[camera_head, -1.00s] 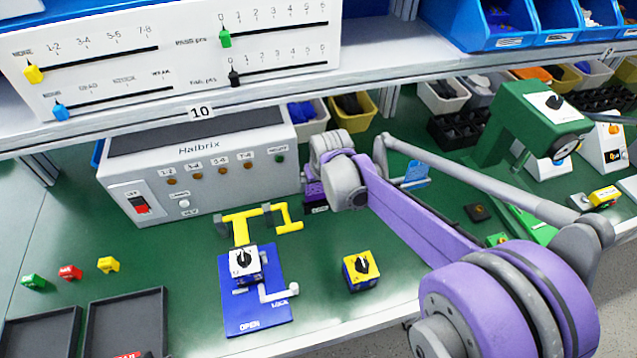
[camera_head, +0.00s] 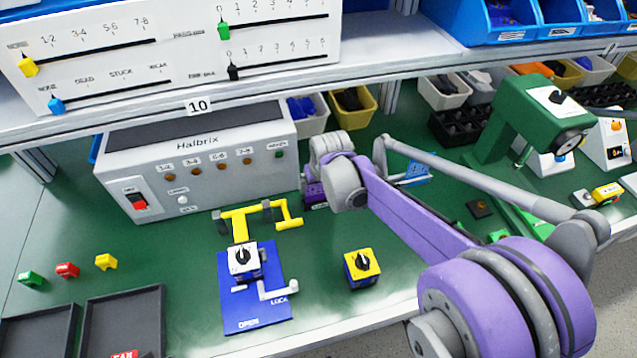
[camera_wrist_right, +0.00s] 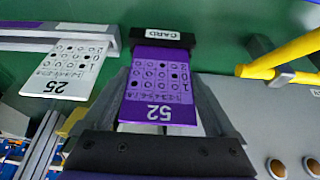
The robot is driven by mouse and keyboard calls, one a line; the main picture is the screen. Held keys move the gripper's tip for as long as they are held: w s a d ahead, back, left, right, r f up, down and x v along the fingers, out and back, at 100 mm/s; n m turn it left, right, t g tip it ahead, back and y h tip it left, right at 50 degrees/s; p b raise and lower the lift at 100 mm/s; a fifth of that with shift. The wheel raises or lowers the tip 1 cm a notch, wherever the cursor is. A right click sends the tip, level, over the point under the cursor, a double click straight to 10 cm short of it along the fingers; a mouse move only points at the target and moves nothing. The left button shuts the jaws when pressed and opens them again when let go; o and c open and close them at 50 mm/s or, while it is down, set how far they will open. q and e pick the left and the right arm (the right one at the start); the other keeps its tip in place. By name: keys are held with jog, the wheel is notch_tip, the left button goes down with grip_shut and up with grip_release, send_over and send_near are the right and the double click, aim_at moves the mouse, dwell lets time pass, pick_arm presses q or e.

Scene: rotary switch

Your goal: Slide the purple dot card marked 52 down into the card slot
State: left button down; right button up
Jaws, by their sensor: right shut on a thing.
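The purple dot card marked 52 (camera_wrist_right: 157,95) lies between the fingers of my right gripper (camera_wrist_right: 158,82) in the right wrist view. The gripper is shut on it. The card's far end meets the black card slot (camera_wrist_right: 163,37) labelled CARD; I cannot tell how deep it sits. In the head view, a small purple and black patch (camera_head: 316,196) shows beside the wrist of my right arm, at the right end of the Halbrix box. My arm hides most of it, and the fingers are not clear there. My left gripper is not in view.
A white card marked 25 (camera_wrist_right: 62,67) is left of the slot in the wrist view. A yellow handle (camera_wrist_right: 285,62) is at the right. In the head view, the Halbrix box (camera_head: 200,150) and a blue OPEN/LOCK plate (camera_head: 252,305) are nearby. The green bench front is partly clear.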

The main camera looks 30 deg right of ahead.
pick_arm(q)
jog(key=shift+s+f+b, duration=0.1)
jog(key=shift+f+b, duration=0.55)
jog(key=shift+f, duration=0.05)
pick_arm(e)
jog(key=shift+f, duration=1)
jog(key=o, duration=1)
jog(key=shift+r, duration=0.1)
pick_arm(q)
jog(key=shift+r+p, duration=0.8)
pick_arm(e)
jog(key=v, duration=1)
jog(key=shift+s+r, duration=0.2)
jog(key=shift+r, duration=0.15)
pick_arm(q)
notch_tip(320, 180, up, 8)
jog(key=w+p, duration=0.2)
jog(key=p, duration=0.4)
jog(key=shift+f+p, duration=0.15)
jog(key=shift+p, duration=0.15)
pick_arm(e)
notch_tip(320, 180, up, 9)
